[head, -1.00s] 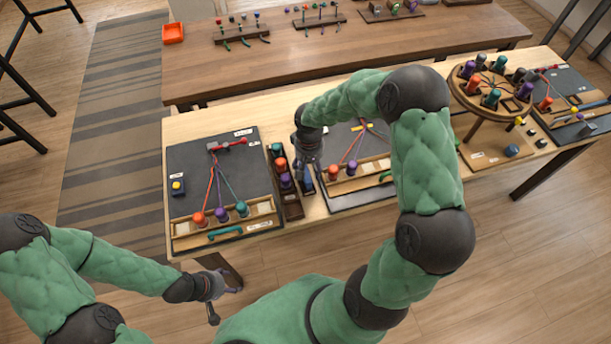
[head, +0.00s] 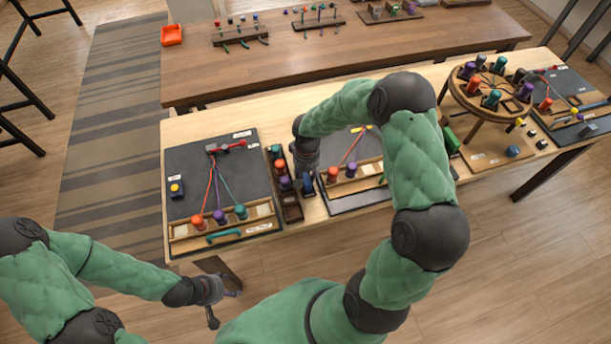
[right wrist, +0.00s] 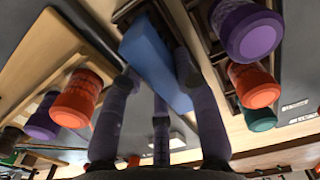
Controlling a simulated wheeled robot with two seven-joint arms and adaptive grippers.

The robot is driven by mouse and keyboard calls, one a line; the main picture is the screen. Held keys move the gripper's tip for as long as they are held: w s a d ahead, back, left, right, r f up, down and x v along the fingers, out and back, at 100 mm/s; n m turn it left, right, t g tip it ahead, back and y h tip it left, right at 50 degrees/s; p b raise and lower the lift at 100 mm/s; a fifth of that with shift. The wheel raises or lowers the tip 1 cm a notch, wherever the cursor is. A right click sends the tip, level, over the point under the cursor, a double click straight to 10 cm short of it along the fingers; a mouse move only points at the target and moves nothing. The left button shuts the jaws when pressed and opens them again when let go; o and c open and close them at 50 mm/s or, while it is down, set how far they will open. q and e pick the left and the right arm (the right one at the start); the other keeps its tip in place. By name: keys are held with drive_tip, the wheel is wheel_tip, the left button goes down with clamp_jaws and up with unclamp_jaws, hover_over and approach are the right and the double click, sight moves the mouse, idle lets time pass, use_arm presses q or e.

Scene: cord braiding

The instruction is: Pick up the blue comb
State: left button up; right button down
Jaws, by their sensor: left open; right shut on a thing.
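The blue comb (head: 308,185) is a plain blue block shape at the right side of the narrow dark rack on the table, partly hidden by my right gripper. In the right wrist view the comb (right wrist: 150,55) sits between my fingers. My right gripper (head: 307,172) is shut on it, pointing down; it also fills the lower middle of the right wrist view (right wrist: 158,82). Whether the comb is clear of its holder cannot be told. My left gripper (head: 234,293) is open and empty, low in front of the table.
The dark rack (head: 291,212) holds teal, orange and purple bobbins close beside my right gripper. A left braiding board (head: 185,150) and a middle board (head: 338,140) with corded bobbins flank it. A round stand (head: 475,105) is at right.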

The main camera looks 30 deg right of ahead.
drive_tip(key=shift+r, duration=0.6)
wheel_tip(320, 180, up, 2)
drive_tip(key=shift+r+p, duration=0.15)
drive_tip(key=shift+p, duration=0.4)
drive_tip(key=s+r+p, duration=0.2)
drive_tip(key=s+r, duration=0.7)
drive_tip(key=s, duration=0.5)
drive_tip(key=shift+a+r, duration=0.25)
drive_tip(key=shift+a, duration=0.1)
